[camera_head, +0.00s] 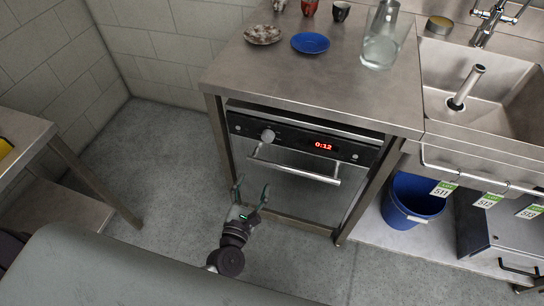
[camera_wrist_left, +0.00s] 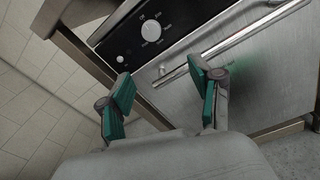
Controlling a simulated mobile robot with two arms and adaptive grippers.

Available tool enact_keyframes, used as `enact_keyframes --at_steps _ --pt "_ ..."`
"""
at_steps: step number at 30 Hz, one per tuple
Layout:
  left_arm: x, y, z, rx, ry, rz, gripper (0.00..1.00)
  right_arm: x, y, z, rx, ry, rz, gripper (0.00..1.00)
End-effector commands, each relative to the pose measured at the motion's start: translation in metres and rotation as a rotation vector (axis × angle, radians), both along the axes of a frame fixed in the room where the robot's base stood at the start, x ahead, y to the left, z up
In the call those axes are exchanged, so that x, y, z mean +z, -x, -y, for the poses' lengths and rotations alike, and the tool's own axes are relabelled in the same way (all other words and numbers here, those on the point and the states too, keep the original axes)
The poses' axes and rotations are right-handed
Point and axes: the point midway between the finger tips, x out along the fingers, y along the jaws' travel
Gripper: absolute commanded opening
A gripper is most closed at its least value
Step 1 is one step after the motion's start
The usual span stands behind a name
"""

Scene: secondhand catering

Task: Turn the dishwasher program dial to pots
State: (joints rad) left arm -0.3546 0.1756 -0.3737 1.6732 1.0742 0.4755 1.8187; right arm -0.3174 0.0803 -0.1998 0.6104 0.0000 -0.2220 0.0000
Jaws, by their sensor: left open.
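The dishwasher (camera_head: 290,185) stands under the steel counter, with a black control panel (camera_head: 240,124) along its top. The round pale program dial (camera_head: 268,135) is at the panel's left part; it also shows in the left wrist view (camera_wrist_left: 151,31), with small white labels around it too blurred to read fully. My left gripper (camera_head: 251,189) is open and empty, in front of the dishwasher door, below the dial and the handle. In the left wrist view its green fingers (camera_wrist_left: 160,84) are spread apart, with the dial beyond them. My right gripper is not in view.
A bar handle (camera_head: 295,172) sticks out from the door just below the panel. A red display (camera_head: 323,146) reads 0:12. On the counter are a blue plate (camera_head: 310,43), a speckled plate (camera_head: 263,34), cups and a glass jug (camera_head: 380,48). A blue bucket (camera_head: 412,200) stands right. Floor at left is clear.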

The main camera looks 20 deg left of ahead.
Motion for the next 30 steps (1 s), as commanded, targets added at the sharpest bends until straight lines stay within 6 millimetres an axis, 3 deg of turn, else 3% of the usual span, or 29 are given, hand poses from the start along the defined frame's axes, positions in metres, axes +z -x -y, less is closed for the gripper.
enact_keyframes --at_steps 3,11,21,30 --pt "0.017 -0.003 -0.003 0.028 0.131 0.036 0.64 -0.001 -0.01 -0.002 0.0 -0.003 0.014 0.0" --pt "0.023 -0.036 -0.004 0.032 0.15 0.044 0.64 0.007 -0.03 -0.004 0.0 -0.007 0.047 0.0" --pt "0.021 -0.107 -0.006 0.029 0.147 0.041 0.64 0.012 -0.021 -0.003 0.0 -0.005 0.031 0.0" --pt "0.02 -0.138 -0.007 0.028 0.147 0.039 0.64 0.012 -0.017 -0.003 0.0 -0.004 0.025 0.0"
